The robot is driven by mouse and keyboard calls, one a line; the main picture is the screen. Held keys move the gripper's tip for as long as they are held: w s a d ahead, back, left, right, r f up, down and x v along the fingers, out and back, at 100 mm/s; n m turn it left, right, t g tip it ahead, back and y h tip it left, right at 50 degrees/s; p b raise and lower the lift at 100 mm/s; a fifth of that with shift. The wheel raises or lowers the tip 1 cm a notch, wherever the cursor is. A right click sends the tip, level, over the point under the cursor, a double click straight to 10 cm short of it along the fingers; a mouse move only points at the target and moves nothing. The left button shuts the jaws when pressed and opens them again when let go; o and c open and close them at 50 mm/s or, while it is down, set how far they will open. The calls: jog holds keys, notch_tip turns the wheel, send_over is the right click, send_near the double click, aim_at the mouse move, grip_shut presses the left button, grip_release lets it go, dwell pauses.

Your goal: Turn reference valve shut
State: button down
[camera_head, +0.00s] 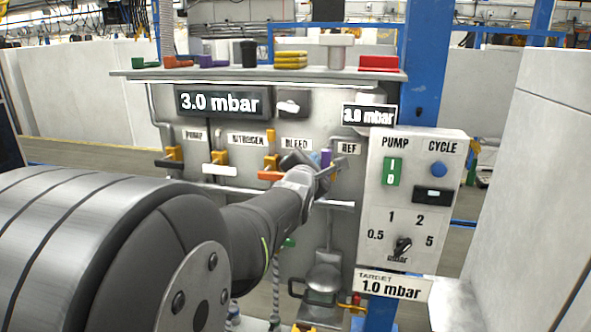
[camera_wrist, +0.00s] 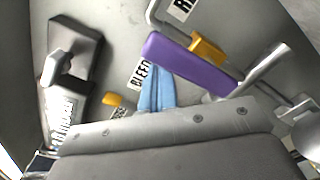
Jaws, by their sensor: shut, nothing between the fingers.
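In the wrist view the purple handle (camera_wrist: 188,62) is large and close, beside a yellow piece (camera_wrist: 207,50). My gripper (camera_head: 313,158) is in front of the panel between the BLEED and REF labels. In the wrist view its light blue fingertips (camera_wrist: 157,95) are together and empty, beside the purple handle. I cannot tell whether they touch it.
The bleed valve's orange handle (camera_head: 270,175) is close on the left, the white nitrogen handle (camera_head: 220,170) farther left. The main display (camera_head: 220,102) reads 3.0 mbar; the target sign (camera_head: 390,287) reads 1.0 mbar. A control box (camera_head: 415,200) stands out at right. A shelf (camera_head: 300,75) is above.

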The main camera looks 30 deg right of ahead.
jog(key=shift+s+d+r, duration=0.25)
jog(key=shift+s+d, duration=0.15)
jog(key=shift+s, duration=0.05)
dwell(0.5)
jog(key=shift+s+d+r, duration=0.15)
jog(key=shift+s+d, duration=0.3)
